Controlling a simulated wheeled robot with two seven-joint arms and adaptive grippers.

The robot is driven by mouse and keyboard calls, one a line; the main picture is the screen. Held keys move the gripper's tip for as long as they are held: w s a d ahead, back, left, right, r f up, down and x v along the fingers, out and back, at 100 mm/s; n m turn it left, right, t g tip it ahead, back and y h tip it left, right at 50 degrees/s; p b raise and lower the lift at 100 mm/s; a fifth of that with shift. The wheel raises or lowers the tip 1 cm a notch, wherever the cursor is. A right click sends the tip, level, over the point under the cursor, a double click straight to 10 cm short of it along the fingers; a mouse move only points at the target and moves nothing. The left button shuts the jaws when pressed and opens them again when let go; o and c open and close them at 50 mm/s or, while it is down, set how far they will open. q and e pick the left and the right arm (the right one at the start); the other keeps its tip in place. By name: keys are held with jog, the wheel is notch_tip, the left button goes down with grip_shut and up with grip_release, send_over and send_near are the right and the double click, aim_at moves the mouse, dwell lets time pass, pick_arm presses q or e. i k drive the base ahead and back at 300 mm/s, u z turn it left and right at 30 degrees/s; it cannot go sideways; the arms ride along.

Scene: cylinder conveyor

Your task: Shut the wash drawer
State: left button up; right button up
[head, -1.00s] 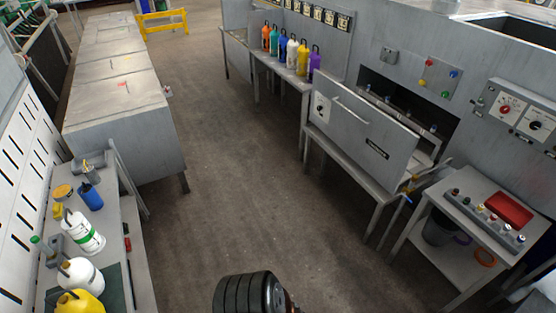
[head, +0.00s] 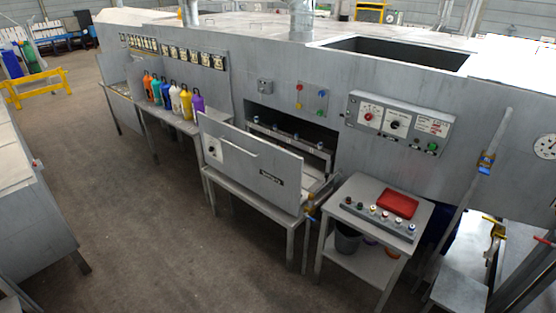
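The wash drawer (head: 250,160) is a grey metal drawer with a tall front panel, a bar handle (head: 232,140) and a dark label. It stands pulled out from the grey machine (head: 280,75), at the middle of the head view. Behind its front, the dark opening (head: 290,128) in the machine shows, with a rail carrying several small fittings. The drawer sits over a grey metal stand. Neither of my grippers is in view, and nothing touches the drawer.
A small table (head: 345,215) with a red tray (head: 397,204) and a row of knobs stands right of the drawer. Several coloured bottles (head: 174,98) stand on a bench to the left. Open floor (head: 150,230) lies in front. A grey cabinet (head: 35,220) is at far left.

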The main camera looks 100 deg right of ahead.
aim_at(285, 178)
jog(key=z, duration=2.55)
jog(key=i, duration=0.9)
jog(key=z, duration=0.75)
